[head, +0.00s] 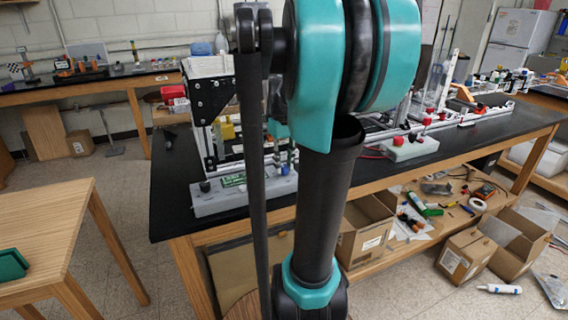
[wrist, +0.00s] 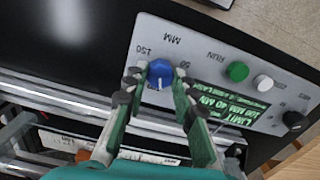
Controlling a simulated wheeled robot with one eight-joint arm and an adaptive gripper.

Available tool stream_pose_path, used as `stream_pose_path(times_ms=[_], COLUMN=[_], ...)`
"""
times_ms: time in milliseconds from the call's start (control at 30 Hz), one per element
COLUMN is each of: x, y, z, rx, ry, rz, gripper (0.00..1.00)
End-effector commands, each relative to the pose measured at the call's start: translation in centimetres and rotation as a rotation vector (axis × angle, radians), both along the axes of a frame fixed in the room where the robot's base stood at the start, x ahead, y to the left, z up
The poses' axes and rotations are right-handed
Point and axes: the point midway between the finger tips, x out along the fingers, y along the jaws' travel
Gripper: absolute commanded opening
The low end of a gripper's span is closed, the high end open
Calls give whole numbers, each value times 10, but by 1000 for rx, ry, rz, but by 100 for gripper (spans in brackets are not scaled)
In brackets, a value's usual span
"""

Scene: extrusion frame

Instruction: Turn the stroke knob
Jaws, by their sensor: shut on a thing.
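The blue stroke knob (wrist: 160,73) sits on a light grey control panel (wrist: 210,48) in the wrist view, with "150", "50" and "MM" printed around it. A white pointer line on the knob faces the bottom of the picture. My gripper (wrist: 160,79) has one finger on each side of the knob and is shut on it.
Beside the knob, the panel carries a green button (wrist: 237,71), a white button (wrist: 263,82), a green display (wrist: 235,103) and a black knob (wrist: 293,120). An extrusion frame (head: 212,130) rises behind the box. Another box (head: 408,149) with a red button stands further right.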

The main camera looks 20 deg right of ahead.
Motion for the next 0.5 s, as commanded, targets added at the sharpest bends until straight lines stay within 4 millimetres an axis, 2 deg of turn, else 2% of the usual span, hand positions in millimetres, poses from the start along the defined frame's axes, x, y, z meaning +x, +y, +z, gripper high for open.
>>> stream_pose_path(times_ms=[500], x=[0], y=[0], z=[0], rx=[0], ry=[0], rz=[456], gripper=[0])
